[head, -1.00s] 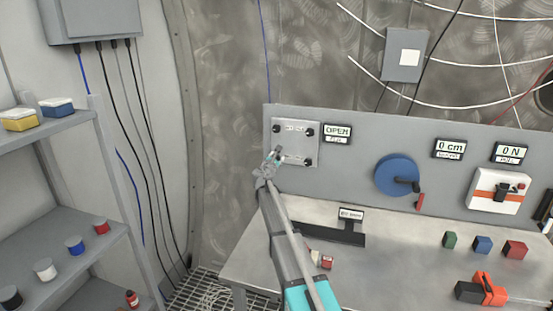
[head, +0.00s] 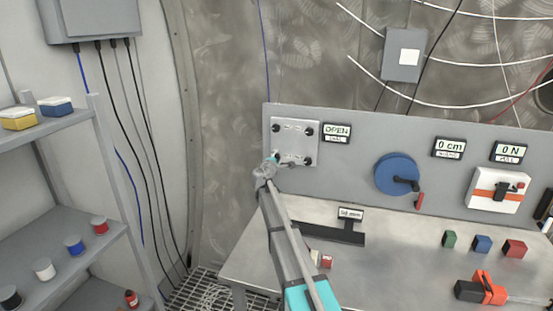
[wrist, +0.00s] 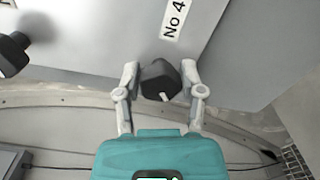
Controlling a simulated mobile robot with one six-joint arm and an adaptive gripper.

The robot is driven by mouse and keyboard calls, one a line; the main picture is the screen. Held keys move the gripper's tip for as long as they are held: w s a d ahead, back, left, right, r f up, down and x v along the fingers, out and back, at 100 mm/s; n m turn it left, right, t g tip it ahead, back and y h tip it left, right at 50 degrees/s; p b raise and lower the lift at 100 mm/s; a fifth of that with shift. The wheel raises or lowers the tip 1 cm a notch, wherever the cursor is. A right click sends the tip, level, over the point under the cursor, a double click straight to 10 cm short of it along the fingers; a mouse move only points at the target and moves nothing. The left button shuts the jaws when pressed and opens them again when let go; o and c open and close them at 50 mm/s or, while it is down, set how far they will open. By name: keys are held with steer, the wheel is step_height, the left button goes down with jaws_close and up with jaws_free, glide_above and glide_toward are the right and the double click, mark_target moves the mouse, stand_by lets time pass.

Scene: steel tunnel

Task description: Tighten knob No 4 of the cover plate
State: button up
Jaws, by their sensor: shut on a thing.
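The grey cover plate (head: 293,150) is on the upright panel in the head view, with black knobs at its corners. My gripper (head: 274,159) is at its lower left corner and covers the knob there. In the wrist view my gripper (wrist: 160,75) has its two fingers on either side of a dark knob, knob No 4 (wrist: 158,82), and is shut on it. The label "No 4" (wrist: 174,18) is on the plate just above the knob. Another black knob (wrist: 14,48) shows at the left of the wrist view.
A display reading "OPEN" (head: 337,132) is right of the plate. A blue handwheel (head: 397,174) and a white box with a switch (head: 498,190) are further right on the panel. The workbench (head: 400,258) below holds coloured blocks. A shelf (head: 65,205) stands at the left.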

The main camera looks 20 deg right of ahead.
steer(key=m, duration=0.5)
steer(key=shift+f, duration=0.1)
steer(key=shift+m, duration=0.3)
steer(key=o, duration=1.2)
steer(key=shift+c, duration=0.2)
steer(key=v, duration=1.2)
